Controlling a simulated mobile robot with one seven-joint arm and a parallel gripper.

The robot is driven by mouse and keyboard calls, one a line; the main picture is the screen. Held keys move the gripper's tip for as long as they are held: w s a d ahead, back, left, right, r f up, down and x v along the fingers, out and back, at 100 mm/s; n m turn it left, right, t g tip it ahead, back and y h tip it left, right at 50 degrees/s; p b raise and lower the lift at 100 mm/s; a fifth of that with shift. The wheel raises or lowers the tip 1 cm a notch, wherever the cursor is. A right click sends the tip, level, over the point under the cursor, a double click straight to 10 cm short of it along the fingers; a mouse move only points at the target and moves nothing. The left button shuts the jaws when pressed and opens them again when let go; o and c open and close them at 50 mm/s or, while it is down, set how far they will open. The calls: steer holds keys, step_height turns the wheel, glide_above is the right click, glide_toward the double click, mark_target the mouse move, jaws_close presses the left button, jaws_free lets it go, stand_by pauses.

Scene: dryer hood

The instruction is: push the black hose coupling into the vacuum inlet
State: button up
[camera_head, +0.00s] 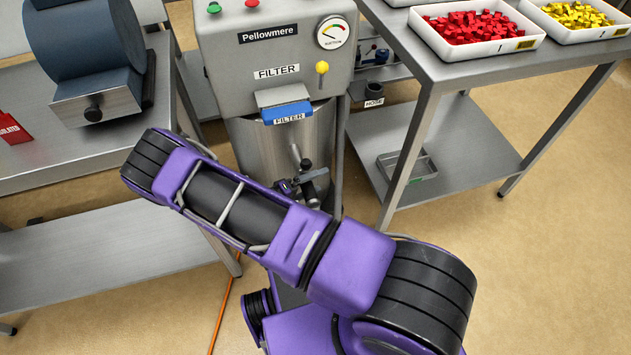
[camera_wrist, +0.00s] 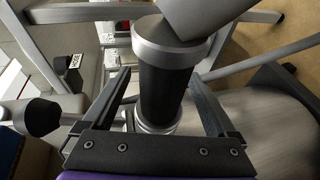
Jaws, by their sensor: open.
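In the wrist view a black cylinder, which looks like the hose coupling (camera_wrist: 160,85), stands between the fingers of my gripper (camera_wrist: 160,76). A wide silver collar (camera_wrist: 172,46) is at its far end and a second silver ring (camera_wrist: 158,119) at its near end. A grey angled piece (camera_wrist: 207,14) meets the collar. My gripper is open, with a gap visible on each side of the cylinder. I cannot tell which silver part belongs to the vacuum inlet, or how deep the coupling sits. In the head view my purple arm hides most of this area.
The vacuum's steel drum (camera_head: 290,150) stands under its grey control box (camera_head: 275,45). A black stub (camera_head: 374,90) labelled HOSE is to its right. A steel table (camera_head: 470,72) with trays stands at right, and a bench (camera_head: 75,155) with a blue-grey machine (camera_head: 85,45) at left.

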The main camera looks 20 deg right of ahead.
steer(key=v, duration=1.7)
steer(key=shift+a+p, duration=0.15)
steer(key=shift+p, duration=0.15)
steer(key=shift+s, duration=0.1)
